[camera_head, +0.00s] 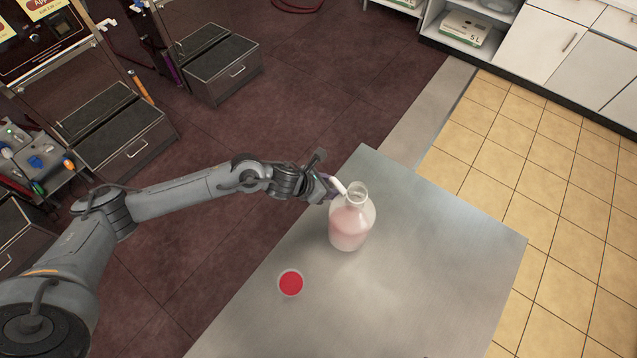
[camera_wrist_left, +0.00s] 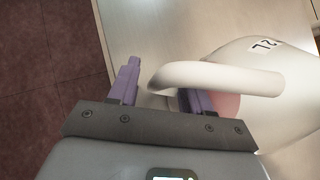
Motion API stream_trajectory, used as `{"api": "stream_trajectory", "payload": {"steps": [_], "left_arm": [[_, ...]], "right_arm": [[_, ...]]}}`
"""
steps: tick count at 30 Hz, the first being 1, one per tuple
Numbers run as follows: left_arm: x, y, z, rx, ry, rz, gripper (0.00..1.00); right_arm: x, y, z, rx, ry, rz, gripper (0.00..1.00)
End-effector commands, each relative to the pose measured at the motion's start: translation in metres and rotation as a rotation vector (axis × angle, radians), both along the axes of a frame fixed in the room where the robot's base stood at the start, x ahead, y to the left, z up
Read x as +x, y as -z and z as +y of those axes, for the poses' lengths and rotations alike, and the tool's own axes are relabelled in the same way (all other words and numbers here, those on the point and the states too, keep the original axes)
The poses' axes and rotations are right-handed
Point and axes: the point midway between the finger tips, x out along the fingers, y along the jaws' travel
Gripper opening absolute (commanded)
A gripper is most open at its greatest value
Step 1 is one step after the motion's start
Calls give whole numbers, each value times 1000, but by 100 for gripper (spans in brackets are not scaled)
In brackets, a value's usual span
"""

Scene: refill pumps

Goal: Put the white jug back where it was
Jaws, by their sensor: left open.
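The white jug (camera_head: 351,222) stands upright on the metal table (camera_head: 440,260). Its translucent body shows pink liquid in the lower part, and its mouth is open at the top. My left gripper (camera_head: 330,186) is at the handle on the jug's upper left side. In the left wrist view the open purple fingers (camera_wrist_left: 160,82) are on either side of the handle's curved outer part (camera_wrist_left: 165,78). The right finger is partly hidden behind the handle. The jug (camera_wrist_left: 262,62) carries a "2L" label. My right gripper is not in view.
A red round cap or disc (camera_head: 291,283) lies on the table, in front and left of the jug. The table's right side is bare. Dark drawer units (camera_head: 222,68) stand at the upper left, and white cabinets (camera_head: 545,45) at the upper right.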

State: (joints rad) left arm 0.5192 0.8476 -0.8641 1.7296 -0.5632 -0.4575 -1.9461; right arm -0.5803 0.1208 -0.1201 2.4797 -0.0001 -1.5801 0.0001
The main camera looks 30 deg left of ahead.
Motion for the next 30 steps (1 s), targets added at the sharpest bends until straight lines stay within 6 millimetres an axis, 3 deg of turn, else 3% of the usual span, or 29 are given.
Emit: {"api": "stream_trajectory", "payload": {"steps": [18, 30], "left_arm": [[-59, -70, 39, 2, 0, -1, 49], [-72, -85, 46, -1, -1, 0, 49]], "right_arm": [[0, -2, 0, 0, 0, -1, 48], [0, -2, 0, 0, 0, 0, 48]]}}
